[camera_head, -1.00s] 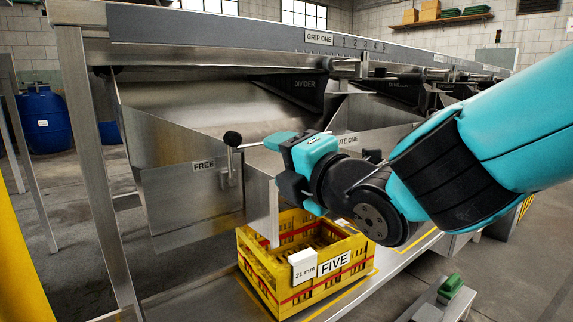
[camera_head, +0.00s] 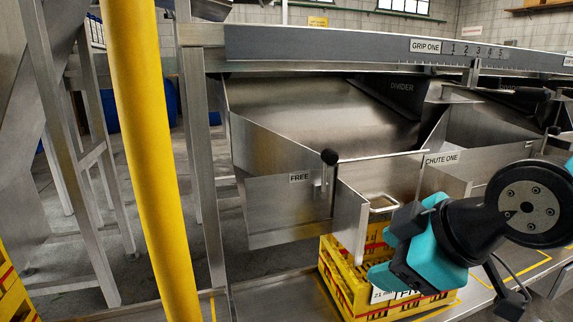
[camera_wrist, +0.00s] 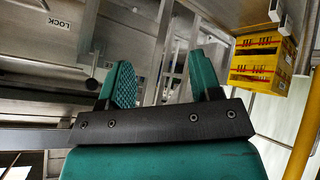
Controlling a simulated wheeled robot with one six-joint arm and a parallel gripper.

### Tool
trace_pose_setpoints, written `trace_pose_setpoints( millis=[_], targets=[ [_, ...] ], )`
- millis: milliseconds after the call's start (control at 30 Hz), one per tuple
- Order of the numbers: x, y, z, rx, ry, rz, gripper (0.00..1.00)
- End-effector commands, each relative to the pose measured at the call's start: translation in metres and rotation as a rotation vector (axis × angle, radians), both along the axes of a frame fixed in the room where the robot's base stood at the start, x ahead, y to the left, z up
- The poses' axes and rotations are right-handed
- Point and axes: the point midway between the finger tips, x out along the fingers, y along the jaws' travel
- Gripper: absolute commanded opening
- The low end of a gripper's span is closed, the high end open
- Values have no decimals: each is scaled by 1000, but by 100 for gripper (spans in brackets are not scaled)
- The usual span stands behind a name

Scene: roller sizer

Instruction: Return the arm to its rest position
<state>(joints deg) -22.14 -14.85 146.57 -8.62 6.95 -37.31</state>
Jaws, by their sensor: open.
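My gripper (camera_head: 385,248) is at the lower right of the head view, in front of the chute one panel and the yellow crate. Its teal fingers are apart. In the wrist view the two teal ridged fingers (camera_wrist: 163,82) stand apart with nothing between them. My arm comes in from the right edge of the head view, with its dark wrist joint bent close to the gripper. The gripper looks clear of the black-knobbed lever (camera_head: 329,158) by the FREE label. Whether it touches the crate or the chute cannot be told.
A steel roller sizer (camera_head: 290,120) fills the middle. A yellow crate (camera_head: 340,285) sits under the chute, partly hidden by my gripper. A yellow post (camera_head: 150,150) stands at the left in front of steel legs. A yellow crate also shows in the wrist view (camera_wrist: 257,75).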

Motion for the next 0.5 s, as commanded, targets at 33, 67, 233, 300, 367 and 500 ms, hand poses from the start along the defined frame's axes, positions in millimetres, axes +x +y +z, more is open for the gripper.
trace_pose_setpoints(
  millis=[33, 67, 233, 300, 367, 500],
  targets=[
    [-17, 0, 13, 45, 140, -55, 58],
    [-29, 0, 15, 67, 226, -88, 58],
    [-88, -4, 31, 100, 638, -271, 58],
    [-112, -9, 42, 78, 781, -348, 58],
    [-109, -9, 63, 81, 768, -341, 58],
    [-109, -9, 103, 80, 766, -339, 58]
  ],
)
